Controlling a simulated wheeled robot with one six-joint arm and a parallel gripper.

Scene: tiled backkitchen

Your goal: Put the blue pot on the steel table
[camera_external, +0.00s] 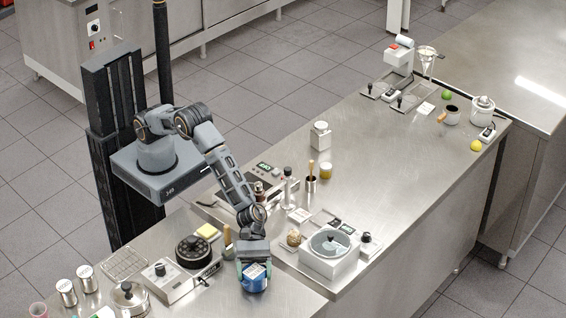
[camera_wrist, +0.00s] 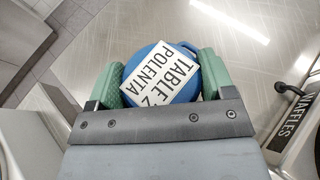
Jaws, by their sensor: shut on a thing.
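The blue pot (camera_external: 256,284) is near the bottom middle of the outside view, low in front of my arm. In the wrist view the blue pot (camera_wrist: 148,52) sits between the green finger pads, with a white label reading "TABLE 2 POLENTA" on it. My gripper (camera_wrist: 160,82) is shut on it; in the outside view my gripper (camera_external: 254,268) covers its upper part. I cannot tell whether the pot touches the surface below. A long steel table (camera_external: 400,165) runs to the upper right. Bare steel (camera_wrist: 245,75) also shows beyond the pot in the wrist view.
A black round cooker (camera_external: 193,250) and a lidded pot (camera_external: 129,297) are to the left. A "WAFFLES" label (camera_wrist: 290,118) shows at right in the wrist view. The table's middle has bare room.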

